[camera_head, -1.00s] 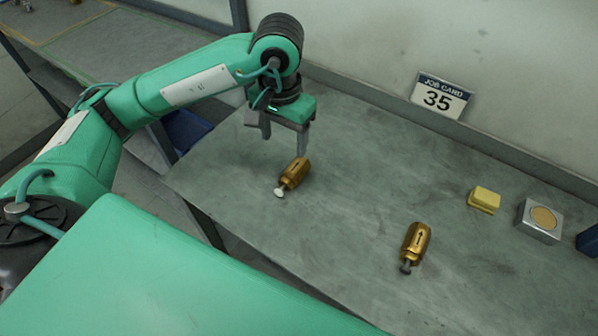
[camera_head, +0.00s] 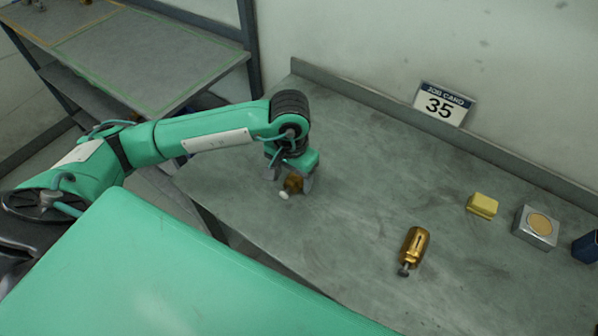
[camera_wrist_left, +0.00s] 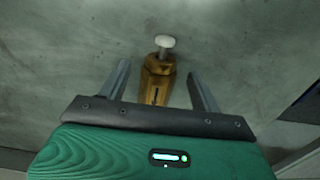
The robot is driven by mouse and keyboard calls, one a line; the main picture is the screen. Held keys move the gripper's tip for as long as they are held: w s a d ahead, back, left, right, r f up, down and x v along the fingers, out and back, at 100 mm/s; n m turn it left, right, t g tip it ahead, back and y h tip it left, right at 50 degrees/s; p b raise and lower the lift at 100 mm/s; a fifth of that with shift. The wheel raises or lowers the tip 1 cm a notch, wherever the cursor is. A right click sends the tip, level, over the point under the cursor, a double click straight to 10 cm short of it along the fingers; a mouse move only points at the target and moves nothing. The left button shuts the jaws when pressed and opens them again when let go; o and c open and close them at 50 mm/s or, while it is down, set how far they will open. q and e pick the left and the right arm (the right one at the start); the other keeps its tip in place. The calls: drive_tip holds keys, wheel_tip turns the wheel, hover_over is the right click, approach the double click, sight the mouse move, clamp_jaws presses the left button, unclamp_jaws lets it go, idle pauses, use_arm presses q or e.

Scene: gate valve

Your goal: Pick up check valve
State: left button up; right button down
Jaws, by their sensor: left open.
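A brass check valve (camera_head: 293,184) with a pale round-headed stem lies on the grey bench at the left. My left gripper (camera_head: 290,187) is over it and hides part of its body in the head view. In the left wrist view the brass valve (camera_wrist_left: 158,82) lies between the two open fingers of my left gripper (camera_wrist_left: 160,83), with a gap on each side and its pale stem pointing away from the palm. A second brass valve (camera_head: 415,246) with a dark grey stem end lies apart, to the right on the bench. My right gripper is not in view.
On the bench (camera_head: 340,225) at the right are a yellow block (camera_head: 482,205), a metal block with a tan disc (camera_head: 536,227) and a dark blue object (camera_head: 586,246). A job card reading 35 (camera_head: 442,103) stands at the back wall.

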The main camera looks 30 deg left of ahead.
use_arm(q)
drive_tip(key=shift+f, duration=1.2)
drive_tip(key=c, duration=1.2)
drive_tip(key=shift+r, duration=0.1)
clamp_jaws()
